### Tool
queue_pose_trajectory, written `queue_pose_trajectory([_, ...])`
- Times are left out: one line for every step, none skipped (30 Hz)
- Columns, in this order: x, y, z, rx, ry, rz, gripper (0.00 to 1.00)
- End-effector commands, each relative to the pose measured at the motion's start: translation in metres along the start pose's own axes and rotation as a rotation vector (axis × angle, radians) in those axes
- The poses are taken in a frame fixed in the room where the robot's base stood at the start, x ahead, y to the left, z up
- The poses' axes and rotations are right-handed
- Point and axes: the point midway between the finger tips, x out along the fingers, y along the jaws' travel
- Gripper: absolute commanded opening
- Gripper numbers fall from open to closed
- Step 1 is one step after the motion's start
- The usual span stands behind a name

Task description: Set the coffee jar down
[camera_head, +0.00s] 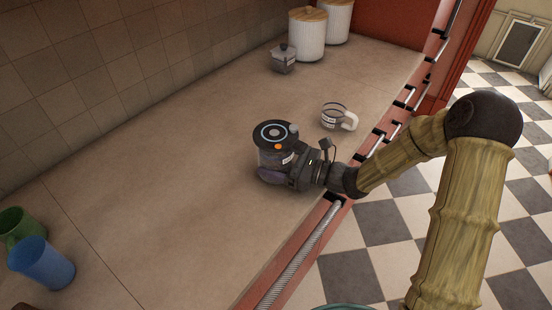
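The coffee jar appears to be the round container with a dark lid (268,133) on or just above the middle of the counter. Its lid has a pale ring and its body carries a small pale label. It looks upright. My gripper (280,172) is at the jar's near side, with its dark parts against the lower body. The fingertips are hidden or blend with the jar, so I cannot tell whether they are closed on it. The jar's base is hidden, so contact with the counter (190,190) is unclear.
A pale cup (338,117) stands behind and right of the jar. A grey moka pot (284,58) and white lidded canisters (307,36) (337,20) stand at the back. Green (18,226) and blue (42,262) cups are at lower left. The counter left of the jar is clear.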

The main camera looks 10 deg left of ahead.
Motion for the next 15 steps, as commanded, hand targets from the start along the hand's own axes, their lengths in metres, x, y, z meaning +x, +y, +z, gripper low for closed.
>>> queue_pose_trajectory([0.0004, 0.0, 0.0008, -0.001, -0.003, 0.001, 0.33])
queue_pose_trajectory([0.0003, 0.0, -0.0001, -0.001, -0.003, 0.0, 0.33])
queue_pose_trajectory([0.0003, 0.0, -0.0013, -0.001, -0.003, 0.0, 0.33])
queue_pose_trajectory([0.0003, -0.0001, -0.002, -0.001, -0.003, 0.0, 0.33])
queue_pose_trajectory([0.0, 0.0, -0.0023, 0.0, 0.0, 0.0, 0.85])
queue_pose_trajectory([0.0, 0.0, -0.0022, 0.0, 0.0, 0.0, 0.93])
queue_pose_trajectory([0.0, 0.0, -0.0021, 0.0, 0.0, 0.0, 0.98])
queue_pose_trajectory([0.0, 0.0, -0.0022, 0.0, 0.001, 0.0, 1.0])
queue_pose_trajectory([0.0, 0.0, -0.0021, 0.0, 0.001, 0.0, 1.0])
queue_pose_trajectory([0.0, 0.0, -0.0021, 0.0, 0.0, 0.0, 1.0])
queue_pose_trajectory([0.0, 0.0, -0.0021, 0.0, 0.0, 0.0, 1.0])
queue_pose_trajectory([0.0, 0.0, -0.0021, 0.0, 0.0, 0.0, 1.0])
queue_pose_trajectory([0.0, 0.0, -0.002, 0.0, 0.0, 0.0, 1.0])
queue_pose_trajectory([0.0, 0.0, -0.0018, 0.0, 0.0, 0.0, 1.0])
queue_pose_trajectory([0.0, 0.0, -0.0009, 0.0, 0.0, 0.0, 1.0])
